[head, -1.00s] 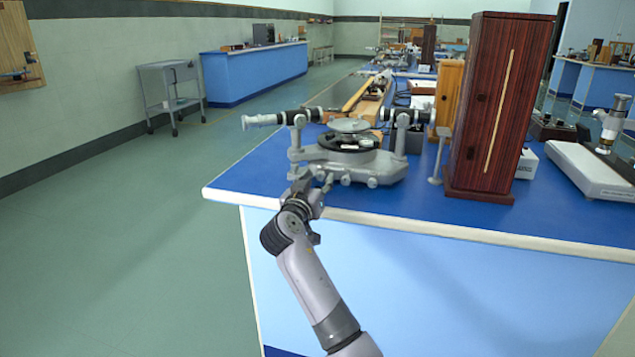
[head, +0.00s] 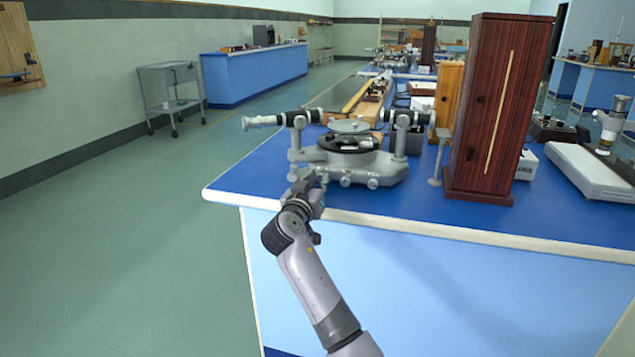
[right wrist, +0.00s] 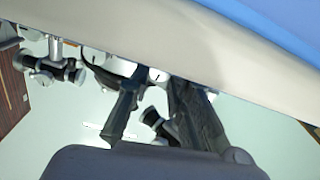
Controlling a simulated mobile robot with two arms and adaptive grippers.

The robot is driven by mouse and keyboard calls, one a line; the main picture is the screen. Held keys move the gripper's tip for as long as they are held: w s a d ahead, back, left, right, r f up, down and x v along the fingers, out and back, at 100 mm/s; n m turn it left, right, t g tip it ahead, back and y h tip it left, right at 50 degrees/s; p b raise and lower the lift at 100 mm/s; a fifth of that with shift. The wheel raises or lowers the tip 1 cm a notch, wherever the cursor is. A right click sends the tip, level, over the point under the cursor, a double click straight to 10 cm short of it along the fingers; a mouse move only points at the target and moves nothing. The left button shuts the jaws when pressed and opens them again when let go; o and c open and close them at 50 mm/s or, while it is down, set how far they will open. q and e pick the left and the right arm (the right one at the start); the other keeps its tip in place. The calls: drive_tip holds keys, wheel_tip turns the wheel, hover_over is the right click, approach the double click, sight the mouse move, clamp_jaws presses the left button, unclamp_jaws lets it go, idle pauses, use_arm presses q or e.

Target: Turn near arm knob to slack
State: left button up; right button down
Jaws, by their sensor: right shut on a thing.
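The grey spectrometer (head: 385,170) stands near the left front corner of the blue bench, with a round table on top and a dark telescope tube reaching left. Small knobs show along its near lower side. My right gripper (head: 303,180) reaches up from the front to the left part of its base. In the right wrist view, the fingers of my right gripper (right wrist: 156,84) are closed around a small pale knob (right wrist: 158,75) with a dark mark on its face. The knob's sides are partly hidden by the fingers. My left gripper is out of view.
A tall dark red wooden cabinet (head: 497,110) stands on the bench to the right, beside a small grey stand (head: 438,158). The bench's white front edge (head: 420,233) runs just below my gripper. The floor at left is clear up to a grey cart (head: 170,85).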

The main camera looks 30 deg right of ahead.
drive_tip(key=shift+n, duration=0.4)
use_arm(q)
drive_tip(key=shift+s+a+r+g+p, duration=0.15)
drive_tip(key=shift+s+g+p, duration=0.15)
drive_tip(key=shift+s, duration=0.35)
use_arm(e)
drive_tip(key=shift+n, duration=0.5)
drive_tip(key=c, duration=1.5)
unclamp_jaws()
drive_tip(key=shift+o, duration=0.2)
drive_tip(key=v, duration=1.2)
